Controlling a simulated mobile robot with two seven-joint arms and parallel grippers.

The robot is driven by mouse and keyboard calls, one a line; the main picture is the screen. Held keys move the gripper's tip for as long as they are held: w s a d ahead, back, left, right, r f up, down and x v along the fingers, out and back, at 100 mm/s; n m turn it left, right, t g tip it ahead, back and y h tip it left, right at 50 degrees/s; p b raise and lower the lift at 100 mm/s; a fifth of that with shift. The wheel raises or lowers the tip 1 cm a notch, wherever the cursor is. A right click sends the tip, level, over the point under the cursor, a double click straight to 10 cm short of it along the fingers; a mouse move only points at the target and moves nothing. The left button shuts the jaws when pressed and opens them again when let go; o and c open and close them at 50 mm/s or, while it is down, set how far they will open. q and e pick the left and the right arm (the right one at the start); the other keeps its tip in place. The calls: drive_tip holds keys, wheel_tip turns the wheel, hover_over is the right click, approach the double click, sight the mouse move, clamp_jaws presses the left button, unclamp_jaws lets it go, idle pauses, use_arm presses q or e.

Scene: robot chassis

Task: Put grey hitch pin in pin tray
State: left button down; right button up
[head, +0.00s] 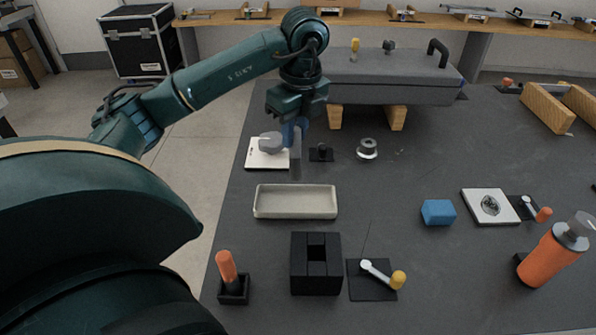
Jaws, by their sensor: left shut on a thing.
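My left gripper (294,140), with blue on its fingers, points down just behind the pin tray. It is shut on a slim grey upright piece, the grey hitch pin (296,166), whose upper part the fingers hide. The pin hangs above the table level, apart from the tray as far as I can tell. The pin tray (296,214) is a shallow beige rectangular tray; it looks empty. My right gripper is not in view.
A white plate with a rounded grey part (270,143) lies just left of the gripper. A black fixture (321,153) and a metal ring part (367,148) stand to the right. A black block (316,264) stands in front of the tray. The grey chassis (390,75) is behind.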

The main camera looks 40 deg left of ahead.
sight(295, 164)
use_arm(q)
wheel_tip(295, 164, down, 4)
drive_tip(key=shift+f, duration=0.1)
wheel_tip(295, 164, down, 4)
drive_tip(key=shift+r, duration=0.15)
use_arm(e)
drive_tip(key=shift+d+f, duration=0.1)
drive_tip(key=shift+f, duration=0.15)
use_arm(q)
drive_tip(key=shift+f, duration=0.25)
drive_tip(key=c, duration=1.2)
unclamp_jaws()
drive_tip(key=shift+c, duration=0.2)
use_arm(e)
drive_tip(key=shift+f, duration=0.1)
